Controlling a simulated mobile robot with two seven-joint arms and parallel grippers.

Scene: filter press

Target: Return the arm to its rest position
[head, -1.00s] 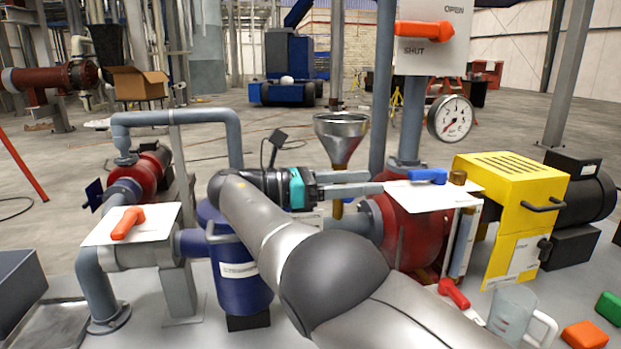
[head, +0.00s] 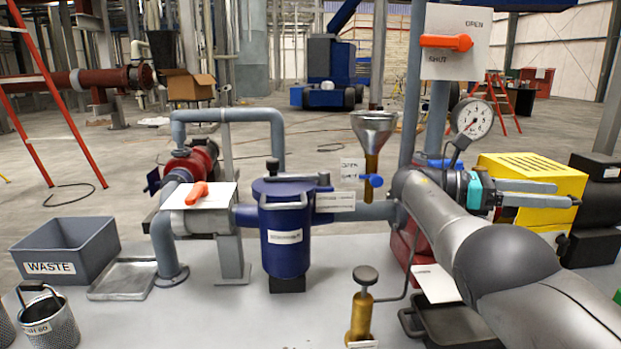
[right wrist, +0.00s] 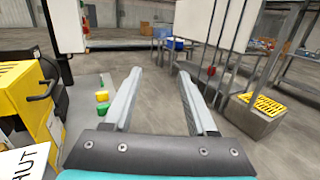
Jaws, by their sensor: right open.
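My right arm comes in from the lower right of the head view. Its gripper (head: 566,194) is open and points right, in front of the yellow guard (head: 532,178). In the right wrist view my right gripper (right wrist: 160,74) shows two parted fingers with nothing between them. Part of the yellow guard shows at the left edge there (right wrist: 25,105). The arm hides much of the red pump (head: 398,255). My left gripper is not in view.
A grey waste bin (head: 65,250) is far left. Open floor lies beyond the fingers.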

